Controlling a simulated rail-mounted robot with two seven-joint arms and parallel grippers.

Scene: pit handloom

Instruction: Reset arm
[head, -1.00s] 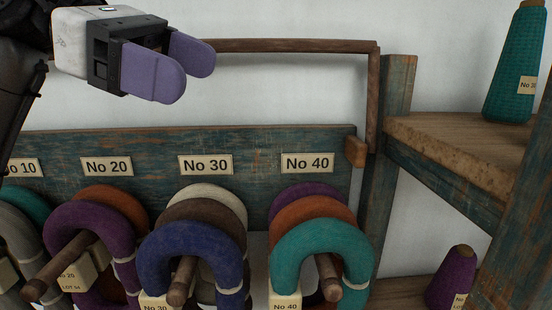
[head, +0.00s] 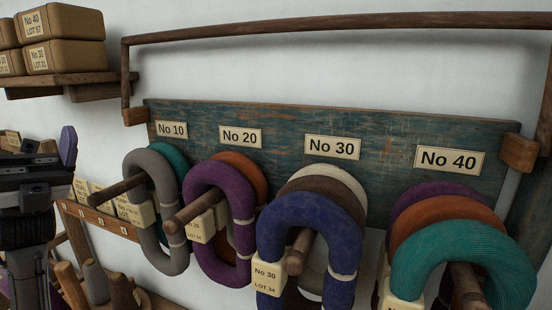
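My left arm comes in at the left edge of the head view. Part of its gripper (head: 68,146) shows as one purple finger pad beside dark links, left of the hank pegs and apart from the hanks. The other finger cannot be made out, so the opening is unclear. I see nothing held in the visible part. My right gripper is out of view.
A blue-green peg board (head: 300,128) with plates No 10 to No 40 carries yarn hanks on jutting wooden pegs. A wooden rail (head: 330,22) runs above. A shelf (head: 60,83) with labelled brown packs is upper left. Cones (head: 95,283) stand lower left.

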